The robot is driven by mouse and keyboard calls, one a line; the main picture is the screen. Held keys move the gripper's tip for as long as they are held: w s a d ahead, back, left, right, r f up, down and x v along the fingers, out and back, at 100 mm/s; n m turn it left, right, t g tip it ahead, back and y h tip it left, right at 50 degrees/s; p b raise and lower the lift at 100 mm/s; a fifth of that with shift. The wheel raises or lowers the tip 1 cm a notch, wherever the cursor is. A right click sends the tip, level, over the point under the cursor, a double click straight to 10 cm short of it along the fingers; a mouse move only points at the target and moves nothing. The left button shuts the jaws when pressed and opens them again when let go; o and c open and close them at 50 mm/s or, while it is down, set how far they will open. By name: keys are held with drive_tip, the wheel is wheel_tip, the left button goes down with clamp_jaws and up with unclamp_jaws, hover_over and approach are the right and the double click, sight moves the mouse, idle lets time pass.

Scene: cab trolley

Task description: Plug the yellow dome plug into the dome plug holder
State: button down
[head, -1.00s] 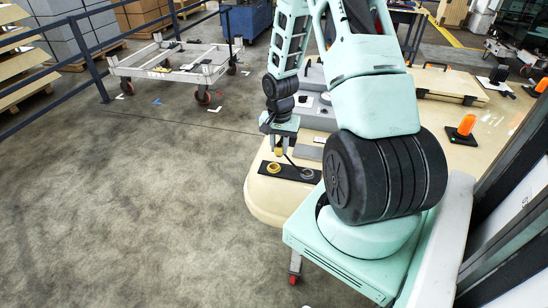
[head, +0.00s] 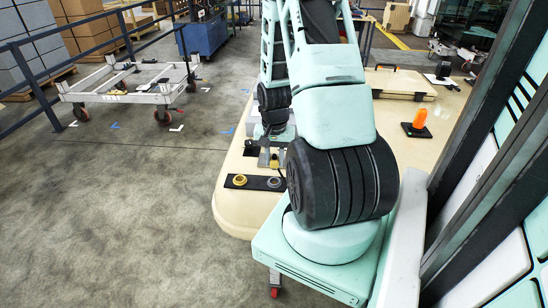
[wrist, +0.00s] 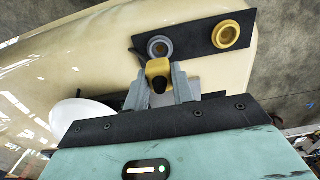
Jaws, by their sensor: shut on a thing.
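The dome plug holder is a black plate (head: 256,182) near the rounded left end of the cream surface, with a yellow ring socket (head: 239,180) and a grey ring socket (head: 274,183). The wrist view shows the yellow ring (wrist: 227,35) at upper right and the grey ring (wrist: 160,47) left of it. My gripper (wrist: 163,80) is shut on the yellow dome plug (wrist: 158,68), which appears just below the grey ring there. In the head view my gripper (head: 268,156) and the plug (head: 274,161) are behind the plate, on the grey ring's side. The plug looks apart from the yellow ring; its lower end is hidden.
A dark cable runs beside the plug. A white round thing (wrist: 80,114) lies left of my gripper. An orange light (head: 417,120) and a cream case (head: 400,84) stand farther along the surface. A white trolley (head: 125,92) stands on the floor; the floor between is clear.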

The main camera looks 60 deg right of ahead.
sight(274, 158)
drive_tip(key=shift+f+b, duration=2.2)
drive_tip(key=shift+f, duration=0.5)
drive_tip(key=shift+f, duration=0.55)
idle(0.5)
drive_tip(key=c, duration=1.1)
unclamp_jaws()
drive_tip(key=shift+r, duration=0.1)
wheel_tip(274, 158, up, 17)
drive_tip(key=b, duration=0.2)
drive_tip(key=shift+r, duration=0.2)
